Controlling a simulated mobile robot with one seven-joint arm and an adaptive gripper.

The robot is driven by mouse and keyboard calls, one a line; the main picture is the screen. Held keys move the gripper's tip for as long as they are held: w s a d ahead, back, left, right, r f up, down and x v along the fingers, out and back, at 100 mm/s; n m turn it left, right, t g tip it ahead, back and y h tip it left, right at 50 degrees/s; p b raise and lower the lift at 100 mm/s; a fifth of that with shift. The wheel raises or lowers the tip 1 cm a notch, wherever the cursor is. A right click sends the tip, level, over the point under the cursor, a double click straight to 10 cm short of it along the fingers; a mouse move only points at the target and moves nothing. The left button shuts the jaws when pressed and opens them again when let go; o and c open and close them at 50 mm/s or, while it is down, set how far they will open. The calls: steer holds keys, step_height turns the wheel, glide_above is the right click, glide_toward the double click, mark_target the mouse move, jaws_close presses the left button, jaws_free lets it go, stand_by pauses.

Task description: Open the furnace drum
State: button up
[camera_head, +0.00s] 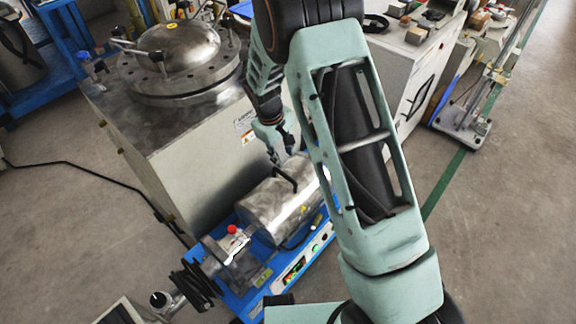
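The furnace drum (268,212) is a shiny metal cylinder lying on a blue base in the lower middle of the head view. A dark bar handle (285,178) stands on its upper side. The drum looks closed, and its right end is partly behind my arm. My gripper (282,155) is small in view, pointing down just above the handle. Its dark fingers are close to the handle. I cannot tell whether they touch it or how far apart they are.
The blue base (262,290) carries a control panel with buttons (296,270) and a red knob (232,229) at left. A large steel-lidded vessel (180,60) stands behind. A white cabinet (395,80) is at right. A black cable (90,172) crosses the floor.

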mark_target(285, 175)
steer(key=f, duration=0.4)
steer(key=w+f+b, duration=0.1)
steer(key=f, duration=0.3)
steer(key=w+f+b, duration=0.1)
steer(key=f, duration=0.3)
steer(key=shift+w+d+f, duration=0.1)
steer(key=shift+d, duration=0.2)
jaws_close()
